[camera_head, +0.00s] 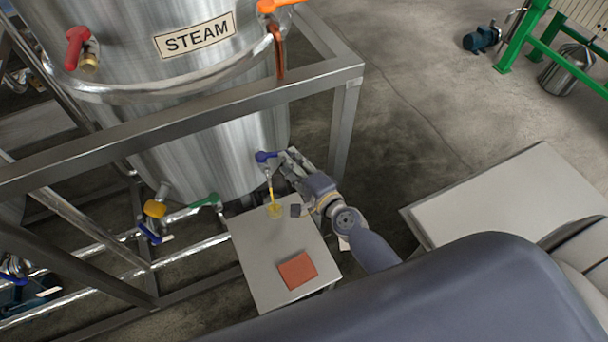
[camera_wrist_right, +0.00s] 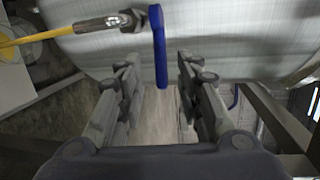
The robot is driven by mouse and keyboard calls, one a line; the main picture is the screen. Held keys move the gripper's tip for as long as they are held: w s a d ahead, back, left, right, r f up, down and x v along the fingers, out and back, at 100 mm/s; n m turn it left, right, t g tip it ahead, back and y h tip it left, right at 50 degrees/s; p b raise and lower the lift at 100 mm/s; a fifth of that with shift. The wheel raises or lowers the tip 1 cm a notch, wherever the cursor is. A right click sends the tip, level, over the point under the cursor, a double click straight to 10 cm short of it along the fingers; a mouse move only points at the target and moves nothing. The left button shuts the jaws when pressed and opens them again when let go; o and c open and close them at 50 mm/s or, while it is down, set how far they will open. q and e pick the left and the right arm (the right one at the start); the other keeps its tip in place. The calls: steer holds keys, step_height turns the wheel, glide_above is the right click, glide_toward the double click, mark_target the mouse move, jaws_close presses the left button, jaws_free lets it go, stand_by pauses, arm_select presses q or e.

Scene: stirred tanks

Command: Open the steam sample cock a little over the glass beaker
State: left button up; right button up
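The stirred tank labelled STEAM (camera_head: 215,140) stands at the upper left. Its sample cock has a blue lever handle (camera_head: 265,156) low on the right side. A thin yellow stream (camera_head: 269,188) runs from the cock's spout into the glass beaker (camera_head: 275,211), which shows yellow at its bottom. My right gripper (camera_head: 292,163) is beside the cock. In the right wrist view, the blue handle (camera_wrist_right: 160,50) stands between the two spread fingers of my right gripper (camera_wrist_right: 157,72), with gaps at both sides. The metal spout (camera_wrist_right: 105,24) lies to the left. My left gripper is not in view.
The beaker stands on a small grey table (camera_head: 262,262) with an orange-red square pad (camera_head: 297,270). A steel frame rail (camera_head: 180,122) crosses in front of the tank. Other coloured valves, such as the red one (camera_head: 76,46), sit around it. Another grey surface (camera_head: 510,195) is at right.

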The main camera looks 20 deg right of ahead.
steer(key=v, duration=0.6)
steer(key=shift+s, duration=0.25)
